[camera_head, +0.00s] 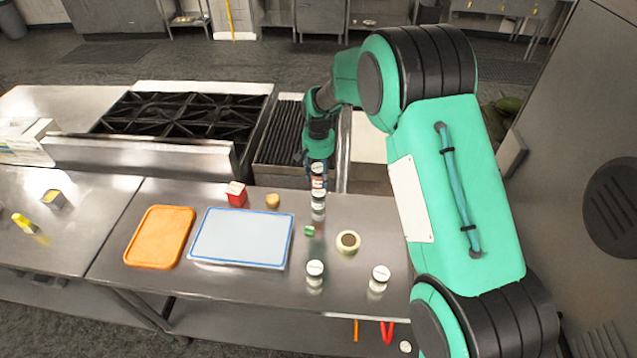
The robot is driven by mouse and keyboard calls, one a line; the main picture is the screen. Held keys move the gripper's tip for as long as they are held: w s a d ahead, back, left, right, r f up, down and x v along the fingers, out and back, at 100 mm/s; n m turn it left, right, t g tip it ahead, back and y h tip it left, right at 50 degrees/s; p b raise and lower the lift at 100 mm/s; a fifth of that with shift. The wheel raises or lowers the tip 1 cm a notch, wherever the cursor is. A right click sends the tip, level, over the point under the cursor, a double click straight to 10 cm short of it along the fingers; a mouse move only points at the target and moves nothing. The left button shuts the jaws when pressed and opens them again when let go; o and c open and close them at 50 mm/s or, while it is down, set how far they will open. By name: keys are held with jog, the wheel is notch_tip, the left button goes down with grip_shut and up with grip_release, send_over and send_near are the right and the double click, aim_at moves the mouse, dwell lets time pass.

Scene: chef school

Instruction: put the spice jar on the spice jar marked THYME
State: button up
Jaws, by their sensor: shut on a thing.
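My gripper (317,172) points down over the steel counter and is shut on a spice jar (318,183) with a white top and a reddish label band. Directly below it in the picture is another spice jar (318,207) with a white lid, standing on the counter. The held jar is upright and lines up with the lower jar; I cannot tell whether they touch. Two more white-lidded jars stand nearer the front, one in the middle (315,274) and one to the right (380,278). The labels are too small to read, so I cannot tell which says THYME.
An orange tray (160,237) and a pale blue-edged board (241,238) lie left of the jars. A red box (236,194), a small yellowish item (272,201), a green cube (309,230) and a tape-like ring (348,242) are nearby. A stove (175,117) stands behind.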

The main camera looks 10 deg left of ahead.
aim_at(319, 183)
jog(key=shift+f, duration=0.1)
jog(key=shift+f, duration=1.65)
jog(key=shift+f, duration=0.15)
jog(key=o, duration=1.2)
notch_tip(319, 183, up, 12)
jog(key=shift+r, duration=0.15)
